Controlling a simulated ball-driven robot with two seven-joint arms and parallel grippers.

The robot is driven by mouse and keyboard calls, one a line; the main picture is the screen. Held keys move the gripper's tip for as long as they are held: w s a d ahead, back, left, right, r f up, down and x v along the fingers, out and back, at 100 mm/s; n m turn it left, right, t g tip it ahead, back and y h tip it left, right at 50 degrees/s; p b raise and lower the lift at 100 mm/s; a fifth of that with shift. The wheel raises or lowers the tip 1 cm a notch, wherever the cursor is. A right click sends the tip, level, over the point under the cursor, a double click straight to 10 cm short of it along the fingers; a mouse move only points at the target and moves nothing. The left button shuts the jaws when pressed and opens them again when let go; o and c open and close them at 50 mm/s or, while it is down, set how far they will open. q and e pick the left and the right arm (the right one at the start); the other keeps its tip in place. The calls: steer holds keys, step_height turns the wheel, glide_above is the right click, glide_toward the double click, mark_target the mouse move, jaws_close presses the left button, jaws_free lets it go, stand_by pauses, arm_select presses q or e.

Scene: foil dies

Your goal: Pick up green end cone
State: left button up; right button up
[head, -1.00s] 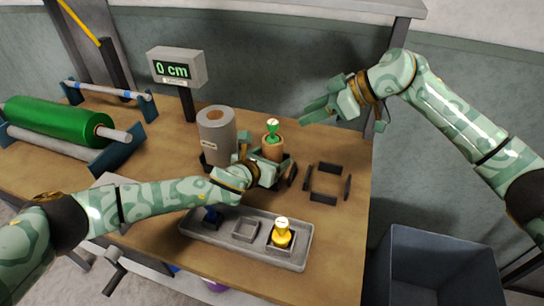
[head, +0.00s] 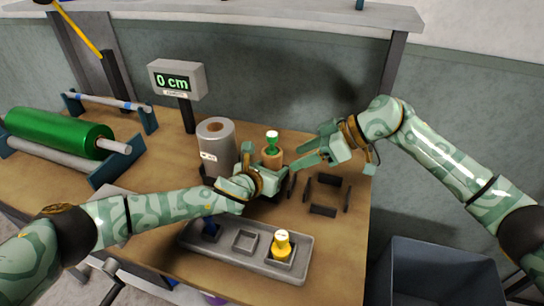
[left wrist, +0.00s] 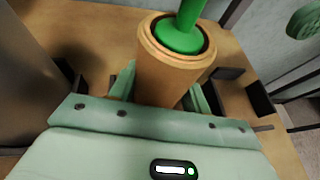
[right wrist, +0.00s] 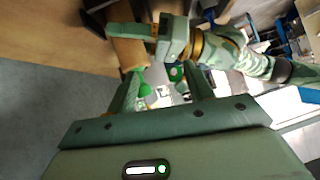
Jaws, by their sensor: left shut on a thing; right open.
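The green end cone (head: 272,138) stands upright in the top of a short brown tube (head: 272,157). In the left wrist view the cone (left wrist: 180,36) sits in the tube's open end (left wrist: 168,75). My left gripper (head: 276,181) is shut on the tube's sides, below the cone. My right gripper (head: 313,147) is open, just right of the cone, fingers pointing left towards it. In the right wrist view the cone (right wrist: 144,88) shows near the left finger, partly covered. Whether that finger touches it I cannot tell.
A grey roll (head: 215,143) stands close left of the tube. Several dark brackets (head: 327,180) lie to the right. A display reading 0 cm (head: 174,80) and a green roll (head: 60,133) are further left.

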mark_target(275, 139)
steer(key=s+a+r+n+y, duration=0.3)
steer(key=s+a+n+y, duration=0.15)
steer(key=s+a, duration=0.2)
step_height(275, 139, up, 8)
steer(key=w+a+n+t+y, duration=0.1)
steer(key=n+t+y, duration=0.3)
steer(key=t, duration=0.4)
steer(key=w+d+f+n+t+h, duration=0.1)
steer(key=d+f+n+t+h, duration=0.2)
steer(key=n+h, duration=0.45)
steer(key=w+d+f+n+h, duration=0.1)
steer(key=d+f+n+h, duration=0.3)
steer(key=n, duration=0.7)
steer(key=shift+h, duration=0.4)
steer(key=x, duration=0.8)
steer(key=a+x, duration=0.1)
steer(key=x, duration=0.4)
steer(key=shift+s+a+f, duration=0.1)
steer(key=shift+s, duration=0.3)
steer(key=c, duration=1.1)
